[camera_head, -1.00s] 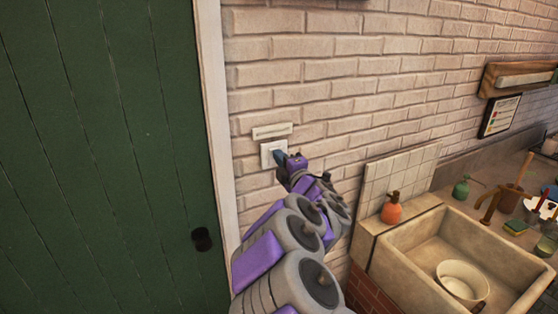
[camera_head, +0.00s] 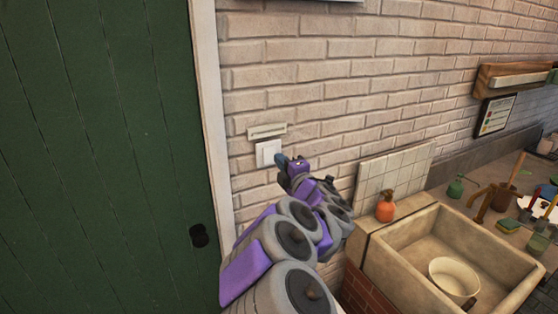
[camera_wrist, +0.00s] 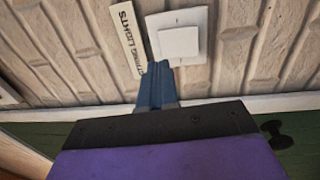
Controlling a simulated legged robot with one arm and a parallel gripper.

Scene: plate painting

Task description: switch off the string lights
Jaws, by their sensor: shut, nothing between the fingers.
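The white wall switch (camera_head: 267,152) is on the brick wall just right of the green door's frame. Its square rocker also shows in the wrist view (camera_wrist: 179,42). A label strip (camera_head: 267,131) sits above it; in the wrist view the label (camera_wrist: 128,38) reads "STRING LIGHTS". My gripper (camera_head: 281,160) is shut and empty, its blue fingertips just right of the switch in the head view. In the wrist view the fingertips (camera_wrist: 157,72) lie by the plate's lower left corner, beside the rocker. I cannot tell whether they touch the plate. No string lights are clearly in view.
The green door (camera_head: 100,150) with a dark knob (camera_head: 199,235) is at left. A stone sink (camera_head: 410,255) holding a white bowl (camera_head: 455,278) is at lower right. An orange soap bottle (camera_head: 386,208) stands by the sink. The wall around the switch is clear.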

